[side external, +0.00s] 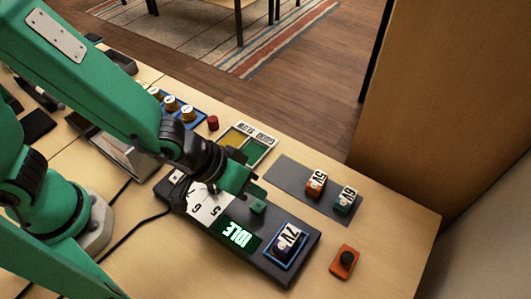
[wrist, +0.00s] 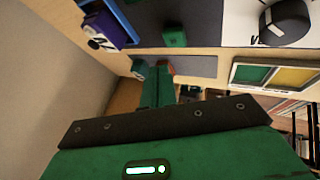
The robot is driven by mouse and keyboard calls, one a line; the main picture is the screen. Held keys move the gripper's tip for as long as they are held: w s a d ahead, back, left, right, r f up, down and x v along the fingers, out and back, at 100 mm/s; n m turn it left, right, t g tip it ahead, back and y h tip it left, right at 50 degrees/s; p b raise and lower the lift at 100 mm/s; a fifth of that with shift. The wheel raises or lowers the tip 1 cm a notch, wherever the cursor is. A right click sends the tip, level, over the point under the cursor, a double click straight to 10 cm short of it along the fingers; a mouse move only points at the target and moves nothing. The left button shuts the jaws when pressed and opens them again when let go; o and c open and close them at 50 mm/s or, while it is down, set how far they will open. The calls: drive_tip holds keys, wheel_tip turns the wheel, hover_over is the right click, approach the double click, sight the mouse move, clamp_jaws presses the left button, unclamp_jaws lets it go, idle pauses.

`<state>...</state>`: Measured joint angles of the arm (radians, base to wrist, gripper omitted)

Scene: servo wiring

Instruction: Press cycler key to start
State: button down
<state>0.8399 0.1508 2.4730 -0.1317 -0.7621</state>
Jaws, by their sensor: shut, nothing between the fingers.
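The cycler (side external: 215,228) is a dark panel with a white numbered dial (side external: 208,204) and a green-lit display (side external: 240,236) reading IDLE, upside down in the side view. Its small square green key (side external: 258,207) stands up from the panel between the dial and a blue cradle (side external: 272,251) holding a block marked 7V (side external: 289,238). The key also shows in the wrist view (wrist: 174,36). My gripper (side external: 253,191) is shut and empty close to the key, on its far side in the side view. The fingers (wrist: 155,75) show below the key in the wrist view, with a visible gap.
A grey mat (side external: 290,178) carries blocks marked 5V (side external: 316,184) and 6V (side external: 345,200). An orange box with a black knob (side external: 344,262) is at the table's right. A green-and-yellow tray (side external: 246,146), a red cylinder (side external: 213,123) and a blue rack (side external: 190,112) stand behind.

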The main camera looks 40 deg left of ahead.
sight(265, 205)
drive_tip(key=shift+f, duration=1.1)
drive_tip(key=shift+f, duration=0.95)
idle(2.4)
drive_tip(key=shift+r, duration=0.95)
drive_tip(key=shift+r, duration=0.1)
drive_tip(key=shift+r, duration=2.4)
